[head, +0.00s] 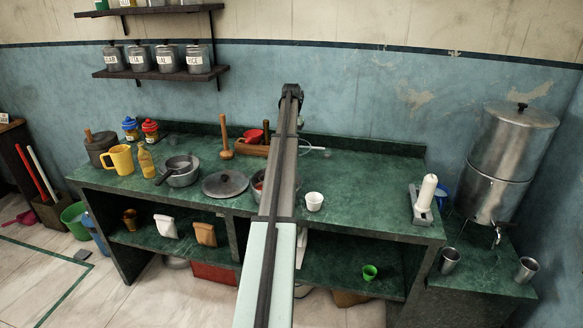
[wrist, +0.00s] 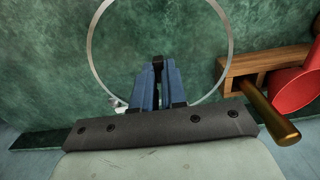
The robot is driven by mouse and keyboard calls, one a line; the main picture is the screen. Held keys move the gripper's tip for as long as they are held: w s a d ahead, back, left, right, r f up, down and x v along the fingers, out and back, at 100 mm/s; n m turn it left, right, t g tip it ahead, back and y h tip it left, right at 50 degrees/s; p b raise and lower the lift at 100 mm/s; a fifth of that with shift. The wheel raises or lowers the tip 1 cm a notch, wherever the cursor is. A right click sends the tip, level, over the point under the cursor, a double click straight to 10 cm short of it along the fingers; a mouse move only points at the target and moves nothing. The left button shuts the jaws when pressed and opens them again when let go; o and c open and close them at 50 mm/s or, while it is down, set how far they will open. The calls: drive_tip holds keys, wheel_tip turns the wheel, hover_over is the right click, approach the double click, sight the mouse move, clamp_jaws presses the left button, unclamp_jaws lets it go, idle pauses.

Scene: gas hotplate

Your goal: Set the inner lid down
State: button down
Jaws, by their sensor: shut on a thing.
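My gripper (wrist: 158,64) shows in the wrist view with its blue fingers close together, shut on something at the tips. A thin pale ring (wrist: 231,42) surrounds the fingertips; it looks like the rim of the inner lid, with green counter showing through its middle. I cannot tell whether the middle is clear or open, or whether the ring touches the counter. In the head view my arm hides the gripper; a pale curved edge (head: 312,147), probably the same ring, shows just right of it above the back of the counter.
The green counter (head: 375,200) is clear on its right middle. A wooden rack (wrist: 236,70) with a red item (wrist: 296,90) stands beside the ring. A dark lid (head: 224,184), a pan (head: 183,178) and a white cup (head: 314,202) stand nearer the front.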

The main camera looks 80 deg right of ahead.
drive_tip(key=shift+w+d, duration=0.1)
drive_tip(key=shift+d, duration=0.5)
drive_tip(key=shift+f, duration=4.95)
drive_tip(key=shift+f, duration=0.15)
drive_tip(key=c, duration=1.2)
unclamp_jaws()
wheel_tip(320, 180, up, 12)
drive_tip(key=shift+r, duration=0.2)
